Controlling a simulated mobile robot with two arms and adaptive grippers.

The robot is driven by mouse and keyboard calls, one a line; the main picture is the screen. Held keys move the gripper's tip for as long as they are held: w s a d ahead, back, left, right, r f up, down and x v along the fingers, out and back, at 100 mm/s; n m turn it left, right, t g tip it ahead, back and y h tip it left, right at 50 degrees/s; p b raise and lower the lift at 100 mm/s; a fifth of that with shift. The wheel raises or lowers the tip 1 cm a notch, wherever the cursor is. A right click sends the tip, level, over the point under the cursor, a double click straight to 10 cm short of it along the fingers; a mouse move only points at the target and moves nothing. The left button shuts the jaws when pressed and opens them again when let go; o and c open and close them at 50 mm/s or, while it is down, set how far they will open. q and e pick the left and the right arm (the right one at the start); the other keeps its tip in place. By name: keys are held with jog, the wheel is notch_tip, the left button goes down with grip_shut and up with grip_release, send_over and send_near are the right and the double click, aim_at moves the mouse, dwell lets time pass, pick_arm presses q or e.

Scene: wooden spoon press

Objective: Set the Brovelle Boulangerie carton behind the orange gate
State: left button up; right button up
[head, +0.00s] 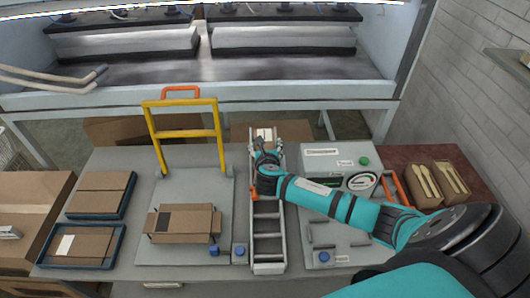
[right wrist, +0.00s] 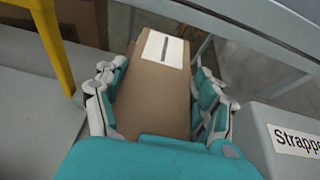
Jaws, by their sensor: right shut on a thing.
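My right gripper (head: 266,148) is shut on a brown carton with a white label (head: 263,134), at the far end of a grey ladder-like rack (head: 268,262). In the right wrist view the carton (right wrist: 155,95) sits between the fingers of the gripper (right wrist: 155,80); its label print is too small to read. I cannot tell whether the carton touches the rack. A small orange part (head: 254,193) shows at the rack's left side, partly beside my arm. A yellow-orange upright frame (head: 184,134) stands left of the rack. My left gripper is not in view.
A flat brown carton (head: 183,222) lies on a grey plate left of the rack. Two dark trays with cartons (head: 99,194) lie further left. A grey strapping machine (head: 335,157) stands close to the right of the rack. Boxes of wooden utensils (head: 424,184) sit far right.

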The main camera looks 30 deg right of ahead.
notch_tip(320, 180, down, 3)
jog(key=shift+f, duration=0.1)
